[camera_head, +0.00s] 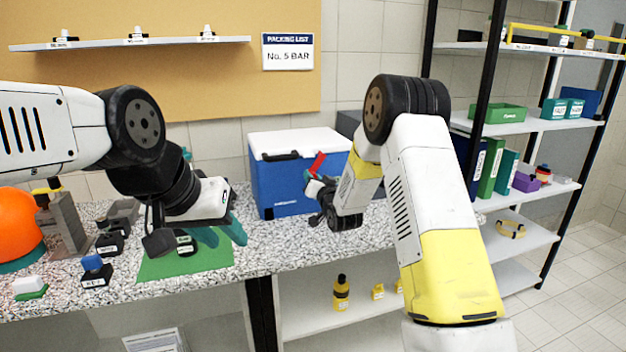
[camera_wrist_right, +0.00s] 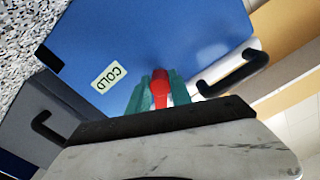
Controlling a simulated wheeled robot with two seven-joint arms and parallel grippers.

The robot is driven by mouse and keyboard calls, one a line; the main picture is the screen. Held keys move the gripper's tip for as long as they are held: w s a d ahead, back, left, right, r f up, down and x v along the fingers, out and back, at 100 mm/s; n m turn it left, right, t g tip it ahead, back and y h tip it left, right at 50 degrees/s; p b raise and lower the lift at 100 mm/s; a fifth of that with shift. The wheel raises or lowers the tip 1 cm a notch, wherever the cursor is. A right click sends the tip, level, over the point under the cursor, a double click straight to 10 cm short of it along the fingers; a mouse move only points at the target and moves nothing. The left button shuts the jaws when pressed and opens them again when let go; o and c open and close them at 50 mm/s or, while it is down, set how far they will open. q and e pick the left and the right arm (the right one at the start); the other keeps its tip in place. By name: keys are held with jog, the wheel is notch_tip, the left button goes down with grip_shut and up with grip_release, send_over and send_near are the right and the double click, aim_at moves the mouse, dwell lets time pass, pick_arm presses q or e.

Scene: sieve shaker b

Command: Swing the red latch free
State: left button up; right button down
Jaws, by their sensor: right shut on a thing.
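The red latch (camera_head: 317,163) stands at the front of a blue cooler box (camera_head: 268,185) with a white lid (camera_head: 296,141). My right gripper (camera_head: 314,187) is at the right part of the cooler's front. In the right wrist view its teal fingers (camera_wrist_right: 160,92) are shut on the red latch (camera_wrist_right: 160,84), one finger on each side. The blue cooler wall (camera_wrist_right: 150,35) with a COLD label fills much of that view. My left gripper (camera_head: 222,236) hangs over a green mat (camera_head: 185,262), its teal fingers apart and nothing visible between them.
Stamps, including a blue-topped one (camera_head: 94,270), stand on the speckled counter (camera_head: 255,258) left of the mat. An orange dome (camera_head: 17,225) is at the far left. Shelves (camera_head: 520,125) with binders and bins stand to the right.

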jog(key=m, duration=0.5)
jog(key=shift+m, duration=0.3)
jog(key=m, duration=0.4)
jog(key=shift+m, duration=0.4)
jog(key=c, duration=1.2)
grip_release()
jog(key=shift+o, duration=0.2)
jog(key=v, duration=0.8)
